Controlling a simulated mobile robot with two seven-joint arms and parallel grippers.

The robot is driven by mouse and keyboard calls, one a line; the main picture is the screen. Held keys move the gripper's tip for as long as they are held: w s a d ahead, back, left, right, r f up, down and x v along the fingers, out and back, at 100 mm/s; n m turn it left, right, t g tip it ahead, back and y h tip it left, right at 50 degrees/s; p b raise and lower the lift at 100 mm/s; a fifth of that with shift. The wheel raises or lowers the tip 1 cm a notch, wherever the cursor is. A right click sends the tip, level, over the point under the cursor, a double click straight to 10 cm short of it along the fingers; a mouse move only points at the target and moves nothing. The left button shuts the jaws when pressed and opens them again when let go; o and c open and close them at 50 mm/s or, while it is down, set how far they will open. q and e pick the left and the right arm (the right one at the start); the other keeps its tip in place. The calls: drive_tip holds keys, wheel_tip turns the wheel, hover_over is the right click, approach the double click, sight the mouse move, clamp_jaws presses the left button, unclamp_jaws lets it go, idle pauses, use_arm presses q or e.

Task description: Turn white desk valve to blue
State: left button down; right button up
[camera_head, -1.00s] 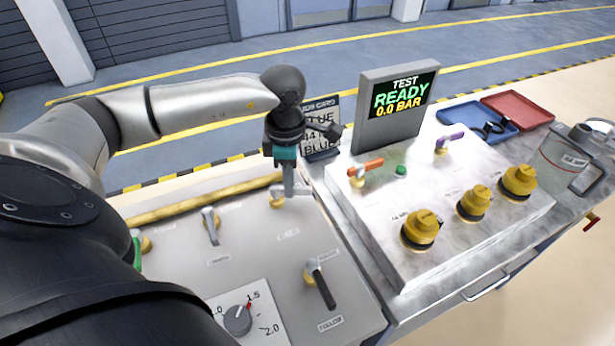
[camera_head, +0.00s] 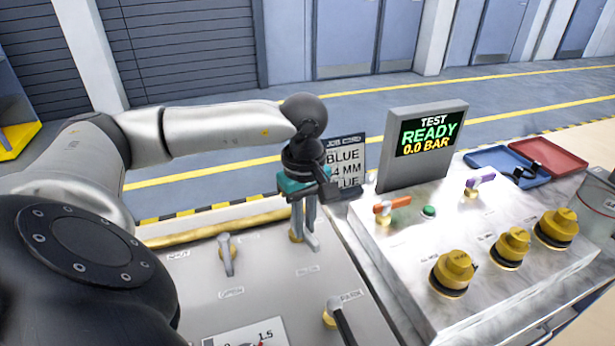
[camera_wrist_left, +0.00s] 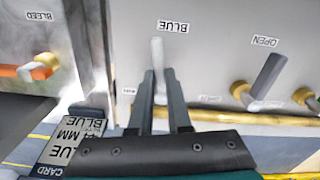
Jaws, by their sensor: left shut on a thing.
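The white desk valve has a pale lever (camera_head: 312,243) on a brass base (camera_head: 296,236), on the grey panel (camera_head: 270,265). My left gripper (camera_head: 307,226) reaches down from above and is shut on this lever. In the left wrist view the lever (camera_wrist_left: 158,58) stands between the two dark fingers (camera_wrist_left: 160,85). Its free end points toward the BLUE label (camera_wrist_left: 173,26). A smaller label (camera_wrist_left: 129,91) beside the valve is hard to read. The fingers hide part of the lever's base. My right gripper is not in view.
A grey-handled valve (camera_head: 226,255) stands left of the white one, and a dark-handled valve (camera_head: 340,318) stands nearer. A job card (camera_head: 345,160) is behind the gripper. The READY display (camera_head: 425,140), orange valve (camera_head: 392,208) and yellow knobs (camera_head: 453,272) are to the right.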

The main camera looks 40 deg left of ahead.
use_arm(q)
drive_tip(key=shift+s+a+m+b, duration=0.15)
drive_tip(key=shift+m+b, duration=0.1)
drive_tip(key=shift+m, duration=0.3)
drive_tip(key=shift+s+d+m+b, duration=0.1)
drive_tip(key=shift+m+b, duration=0.15)
drive_tip(key=shift+m, duration=0.3)
drive_tip(key=c, duration=0.9)
unclamp_jaws()
drive_tip(key=shift+o, duration=0.2)
wheel_tip(320, 180, up, 15)
drive_tip(key=p, duration=0.3)
drive_tip(key=shift+r, duration=0.15)
